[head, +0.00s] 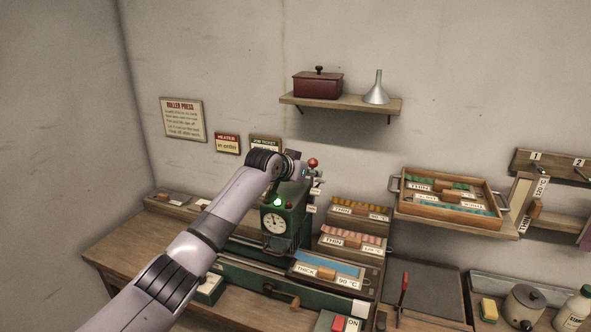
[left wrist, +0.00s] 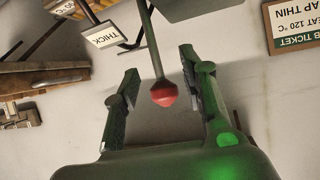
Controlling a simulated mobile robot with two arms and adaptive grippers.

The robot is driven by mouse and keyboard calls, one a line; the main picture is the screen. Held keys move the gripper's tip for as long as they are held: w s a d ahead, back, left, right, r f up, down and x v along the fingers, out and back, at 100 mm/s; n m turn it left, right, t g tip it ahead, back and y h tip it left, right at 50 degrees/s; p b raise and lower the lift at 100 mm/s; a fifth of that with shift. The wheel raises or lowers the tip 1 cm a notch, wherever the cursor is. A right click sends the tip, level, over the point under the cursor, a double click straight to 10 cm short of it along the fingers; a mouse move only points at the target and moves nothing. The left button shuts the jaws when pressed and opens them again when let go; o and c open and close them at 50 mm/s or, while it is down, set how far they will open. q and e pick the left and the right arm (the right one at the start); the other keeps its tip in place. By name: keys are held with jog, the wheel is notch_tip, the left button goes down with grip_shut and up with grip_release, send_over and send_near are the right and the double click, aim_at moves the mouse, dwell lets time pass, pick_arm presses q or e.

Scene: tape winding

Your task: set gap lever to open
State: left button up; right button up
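The gap lever is a thin rod with a red ball knob (head: 313,162) at the upper right of the green roller press (head: 297,196). In the left wrist view the red knob (left wrist: 164,93) lies between the two fingers of my left gripper (left wrist: 160,64), with space visible on both sides. The gripper is open. In the head view my left gripper (head: 293,158) is at the top of the press, just left of the knob, its fingertips hard to make out. A THICK label (left wrist: 104,40) shows beside the lever; small labels by the lever in the head view are unreadable.
A wall shelf (head: 340,106) with a red box (head: 318,84) and funnel (head: 377,90) is above. Strip trays (head: 358,208) stand right of the press. A job ticket (left wrist: 298,22) reading GAP THIN hangs on the wall.

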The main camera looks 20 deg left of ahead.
pick_arm(q)
jog(key=v, duration=0.8)
